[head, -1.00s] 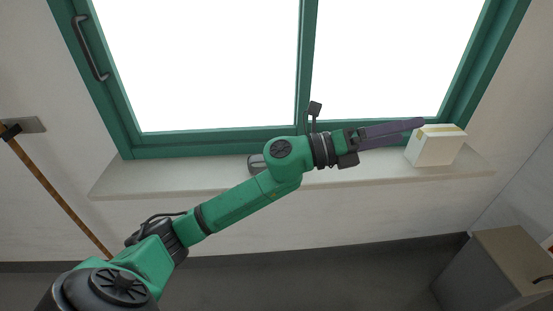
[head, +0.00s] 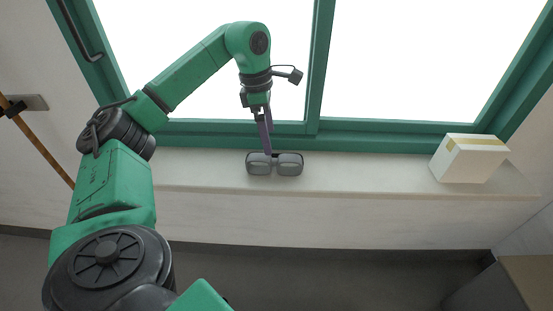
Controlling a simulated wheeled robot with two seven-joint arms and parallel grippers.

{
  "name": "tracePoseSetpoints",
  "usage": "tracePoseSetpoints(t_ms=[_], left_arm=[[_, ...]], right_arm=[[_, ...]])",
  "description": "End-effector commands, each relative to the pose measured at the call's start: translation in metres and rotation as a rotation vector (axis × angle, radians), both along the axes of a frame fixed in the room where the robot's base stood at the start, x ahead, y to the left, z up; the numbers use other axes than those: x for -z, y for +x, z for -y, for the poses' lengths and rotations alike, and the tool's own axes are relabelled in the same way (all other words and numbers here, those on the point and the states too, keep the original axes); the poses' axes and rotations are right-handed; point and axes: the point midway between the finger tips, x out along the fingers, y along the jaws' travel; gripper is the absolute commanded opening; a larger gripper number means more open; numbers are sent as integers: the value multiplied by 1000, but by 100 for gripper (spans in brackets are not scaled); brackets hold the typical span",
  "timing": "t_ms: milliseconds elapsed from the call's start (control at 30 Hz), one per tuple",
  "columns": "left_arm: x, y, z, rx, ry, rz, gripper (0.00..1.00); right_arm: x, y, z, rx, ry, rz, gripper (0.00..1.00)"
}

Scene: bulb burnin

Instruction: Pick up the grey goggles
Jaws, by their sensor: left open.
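The grey goggles (head: 289,165) lie on the windowsill, left of its middle, with two dark lenses facing me. My left gripper (head: 267,151) points down from above with its purple fingers at the middle of the goggles, between the two lenses. The fingers overlap the goggles' top edge in the picture. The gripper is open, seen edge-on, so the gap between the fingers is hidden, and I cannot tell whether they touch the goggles. My right gripper is not in view.
A white box with a yellow tape strip (head: 468,161) stands on the right end of the windowsill (head: 370,178). The green-framed window (head: 315,70) rises close behind. The sill between goggles and box is clear. A grey cabinet (head: 500,285) stands at the lower right.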

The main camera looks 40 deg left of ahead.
Motion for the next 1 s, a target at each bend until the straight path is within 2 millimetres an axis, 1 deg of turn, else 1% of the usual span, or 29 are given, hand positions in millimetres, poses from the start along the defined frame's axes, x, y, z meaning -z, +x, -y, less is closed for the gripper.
tracePoseSetpoints(t_ms=[33,100,167,267,333,400,433,533,667,700,767,800,900,1000], left_arm=[[9,0,1,-1,1,-4,100],[19,2,3,0,-1,-3,100],[25,2,4,1,-1,-1,100],[40,2,7,1,0,-3,100],[54,2,9,3,-1,-4,100],[66,4,11,1,-1,-1,100],[70,5,11,1,-2,-1,100],[75,6,12,1,-2,2,100],[75,6,12,2,-2,2,100],[75,6,12,2,-2,2,85],[75,6,12,2,-2,2,62],[75,6,12,2,-2,2,46],[75,6,12,2,-3,3,13],[74,6,12,2,-3,3,13]], right_arm=[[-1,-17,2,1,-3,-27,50],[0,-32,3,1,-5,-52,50],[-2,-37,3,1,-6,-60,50],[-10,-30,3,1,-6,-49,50],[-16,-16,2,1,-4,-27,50],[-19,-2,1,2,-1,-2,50],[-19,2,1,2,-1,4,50],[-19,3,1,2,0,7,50],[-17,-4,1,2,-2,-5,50],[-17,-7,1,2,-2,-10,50],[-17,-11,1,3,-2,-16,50],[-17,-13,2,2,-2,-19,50],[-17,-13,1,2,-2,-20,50],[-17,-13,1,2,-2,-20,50]])
